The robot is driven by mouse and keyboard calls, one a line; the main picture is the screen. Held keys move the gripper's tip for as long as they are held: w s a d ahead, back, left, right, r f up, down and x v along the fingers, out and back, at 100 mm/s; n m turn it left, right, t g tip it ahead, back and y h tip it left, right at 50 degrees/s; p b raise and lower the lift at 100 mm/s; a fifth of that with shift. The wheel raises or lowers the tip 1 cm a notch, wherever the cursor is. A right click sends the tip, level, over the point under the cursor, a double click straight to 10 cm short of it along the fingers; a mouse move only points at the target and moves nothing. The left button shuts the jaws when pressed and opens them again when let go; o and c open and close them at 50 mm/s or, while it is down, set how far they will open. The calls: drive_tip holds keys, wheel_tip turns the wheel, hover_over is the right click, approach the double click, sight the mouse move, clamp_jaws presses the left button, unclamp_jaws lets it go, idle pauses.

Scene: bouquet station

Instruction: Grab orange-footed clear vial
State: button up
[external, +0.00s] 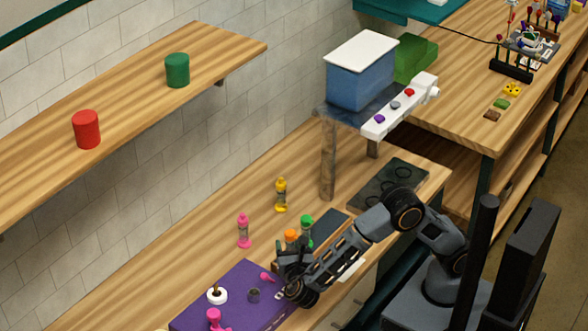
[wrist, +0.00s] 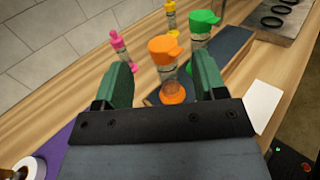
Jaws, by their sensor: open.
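The orange-footed clear vial (wrist: 172,92) stands in the wrist view between my open fingers, with an orange cap on top and an orange foot low down, close to my gripper's body. My gripper (wrist: 163,84) is open, one green finger on each side of the vial; I cannot tell whether either finger touches it. In the external view the vial's orange cap (external: 290,236) shows just beyond my gripper (external: 284,262), which hides its lower part.
Pink (external: 243,231) and yellow (external: 281,195) vials stand further back. A purple mat (external: 205,316) with small items lies left. A white card (wrist: 262,106) lies right.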

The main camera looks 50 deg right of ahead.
sight(291, 238)
drive_tip(key=shift+p+x, duration=0.7)
drive_tip(key=shift+x, duration=1.9)
drive_tip(key=shift+s+d+f, duration=0.1)
drive_tip(key=shift+c, duration=0.2)
clamp_jaws()
